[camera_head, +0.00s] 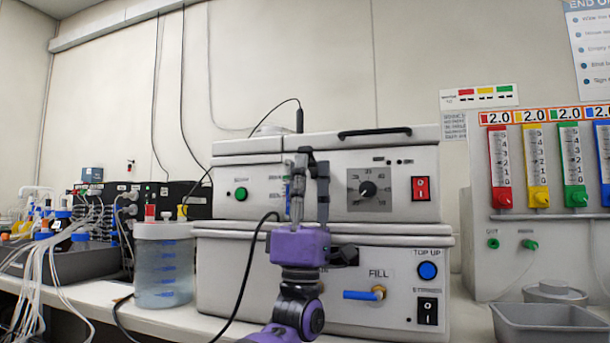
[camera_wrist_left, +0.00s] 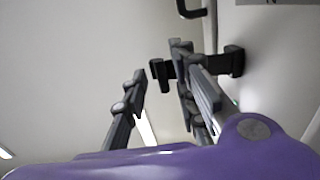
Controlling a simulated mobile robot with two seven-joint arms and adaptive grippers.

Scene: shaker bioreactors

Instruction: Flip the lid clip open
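The lid clip (camera_head: 322,190) is a black bracket on the front of the white bath unit, spanning the lid and body. In the left wrist view the clip (camera_wrist_left: 225,62) juts out from the unit's front and ends in a short prong. One finger is close to the unit and partly covers the clip; contact cannot be told. My right gripper is not in view.
The unit's lid (camera_head: 270,175) carries a black handle (camera_head: 375,132) on top. A blue tap (camera_head: 362,295) sticks out at the lower front. A clear jar (camera_head: 163,270) stands left, a grey tray (camera_head: 550,325) right. A black cable hangs left of my gripper.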

